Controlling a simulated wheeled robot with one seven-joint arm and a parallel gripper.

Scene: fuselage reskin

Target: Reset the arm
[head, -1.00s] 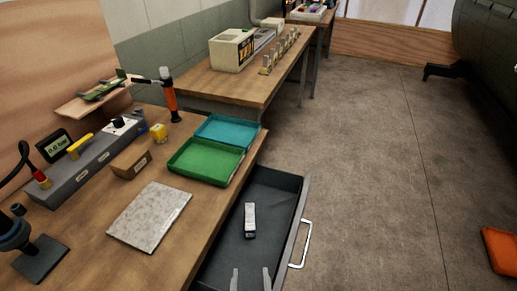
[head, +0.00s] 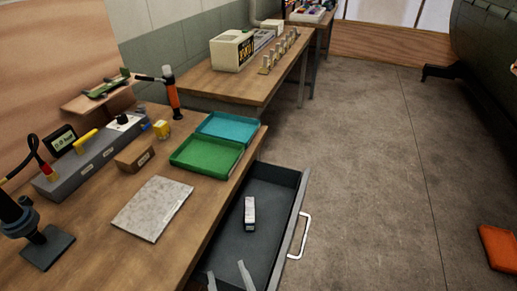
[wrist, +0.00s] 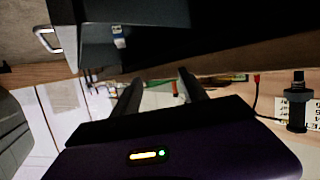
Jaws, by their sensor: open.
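My gripper (head: 229,279) shows at the bottom edge of the head view, its two grey fingers apart and nothing between them. It is over the near end of the open drawer (head: 225,250). In the wrist view the two dark fingers of my gripper (wrist: 158,84) are also spread and empty. A small white and dark box (head: 250,213) lies in the drawer, apart from the fingers. It also shows in the wrist view (wrist: 119,38). The rest of my arm is out of the head view.
The drawer's handle (head: 300,236) juts out over the floor. On the workbench are a green tray (head: 205,171), a teal tray (head: 245,140), a grey plate (head: 153,208), a hammer (head: 172,97) and a dark stand (head: 47,248). Open floor (head: 375,180) lies right; an orange object (head: 499,247) rests there.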

